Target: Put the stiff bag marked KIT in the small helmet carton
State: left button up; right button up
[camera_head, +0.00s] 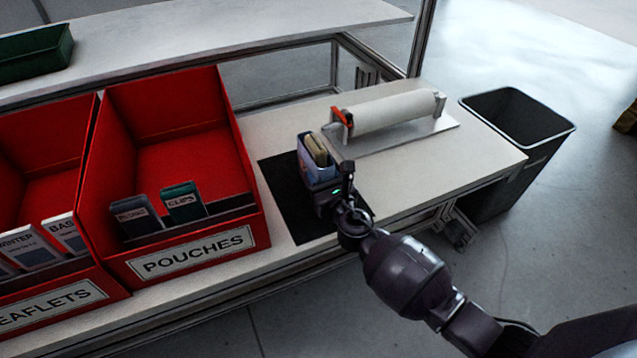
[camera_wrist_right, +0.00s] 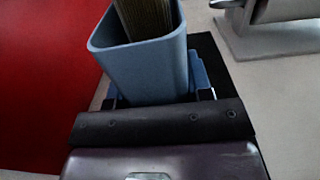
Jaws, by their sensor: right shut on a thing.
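A blue, stiff-walled, open-topped bag (camera_head: 316,174) stands upright over the black mat, with tan flat contents showing in its mouth. It also shows close up in the right wrist view (camera_wrist_right: 145,72). No KIT mark is visible on the sides I see. My right gripper (camera_head: 325,188) is shut on its near side; in the wrist view the gripper (camera_wrist_right: 160,98) sits against the bag's lower part. I cannot tell whether the bag touches the mat. No helmet carton shows in either view. My left gripper is out of view.
The black mat (camera_head: 279,186) lies on a pale bench (camera_head: 480,152). A white roll (camera_head: 393,110) on a metal stand lies behind. A dark waste bin (camera_head: 515,140) stands right.

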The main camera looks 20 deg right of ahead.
notch_tip(320, 180, down, 2)
jog(key=shift+s+f, duration=0.15)
jog(key=shift+r, duration=0.35)
jog(key=shift+f+b, duration=0.15)
jog(key=shift+b, duration=0.15)
jog(key=o, duration=0.5)
jog(key=shift+f, duration=0.1)
jog(key=shift+c, duration=0.2)
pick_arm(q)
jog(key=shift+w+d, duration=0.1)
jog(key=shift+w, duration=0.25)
pick_arm(e)
jog(key=o, duration=0.5)
jog(key=shift+c, duration=0.2)
